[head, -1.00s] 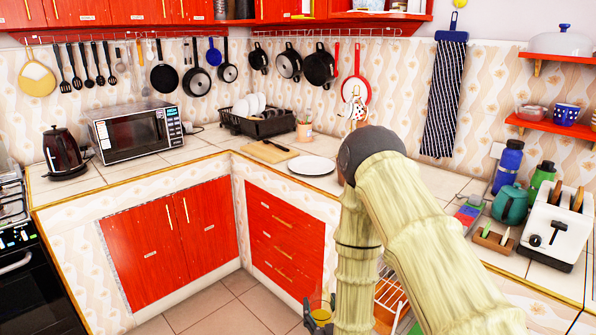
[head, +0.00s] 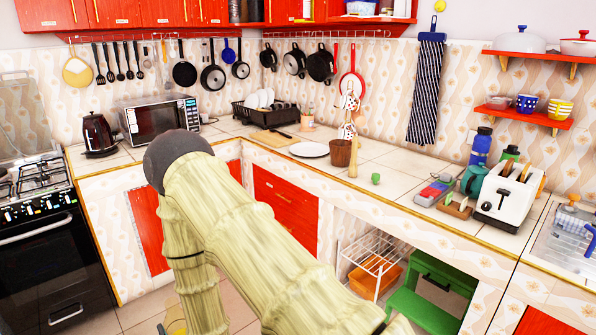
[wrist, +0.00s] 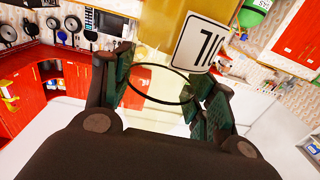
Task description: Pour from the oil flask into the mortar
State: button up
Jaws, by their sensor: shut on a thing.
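In the wrist view, my gripper (wrist: 160,88) is shut around the oil flask (wrist: 158,32), which holds yellow liquid. Its white label (wrist: 201,43) appears upside down. A dark ring at the flask's near end lies between the fingers. In the head view, only a yellow bit of the flask (head: 174,322) shows at the bottom edge, low beside my arm; my gripper is mostly cut off. A brown cup that looks like the mortar (head: 340,153) stands upright on the counter, right of the white plate and well away from the flask. A pale wooden pestle-like piece (head: 353,162) stands beside it.
A small green cup (head: 376,179) stands right of the mortar. The toaster (head: 506,196), teal kettle (head: 473,181) and blue bottle (head: 481,147) stand further right. The white plate (head: 309,149) and dish rack (head: 264,117) are left.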

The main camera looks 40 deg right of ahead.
aim_at(340, 150)
jog(key=u, duration=0.2)
jog(key=i, duration=1.45)
jog(key=z, duration=1.2)
jog(key=i, duration=0.55)
jog(key=z, duration=0.6)
